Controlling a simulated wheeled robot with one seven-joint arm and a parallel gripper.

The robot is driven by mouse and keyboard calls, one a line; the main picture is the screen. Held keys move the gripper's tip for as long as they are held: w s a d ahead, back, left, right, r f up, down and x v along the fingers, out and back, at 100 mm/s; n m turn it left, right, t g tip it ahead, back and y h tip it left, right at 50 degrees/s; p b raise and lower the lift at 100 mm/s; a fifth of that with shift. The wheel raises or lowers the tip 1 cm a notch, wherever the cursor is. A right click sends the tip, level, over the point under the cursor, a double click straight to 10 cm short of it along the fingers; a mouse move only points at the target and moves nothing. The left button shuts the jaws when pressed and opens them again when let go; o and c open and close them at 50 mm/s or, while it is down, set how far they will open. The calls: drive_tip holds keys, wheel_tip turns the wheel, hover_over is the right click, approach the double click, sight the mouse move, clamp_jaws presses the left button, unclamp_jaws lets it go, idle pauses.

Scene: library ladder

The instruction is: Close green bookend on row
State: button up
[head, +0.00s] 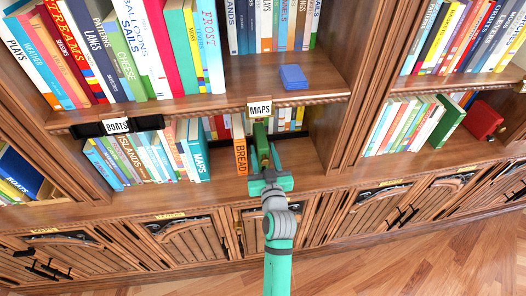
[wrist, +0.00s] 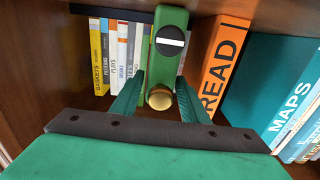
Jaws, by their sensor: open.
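The green bookend (head: 262,138) stands upright on the lower middle shelf, right of the orange BREAD book (head: 241,156). In the wrist view the bookend (wrist: 166,55) shows a round black-and-white disc and a brass knob (wrist: 160,97) low on its face. My gripper (head: 266,168) is open in front of it. In the wrist view its fingers (wrist: 158,86) lie on either side of the knob; I cannot tell whether they touch it. The row with the teal MAPS book (head: 198,156) stands further left, with a gap between it and BREAD.
More books (wrist: 120,50) stand behind the bookend. A MAPS sign (head: 260,109) hangs on the shelf edge above my gripper. A blue block (head: 292,77) lies on the upper shelf.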

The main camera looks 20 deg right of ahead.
drive_tip(key=v, duration=1)
drive_tip(key=shift+s, duration=0.15)
drive_tip(key=shift+c, duration=0.3)
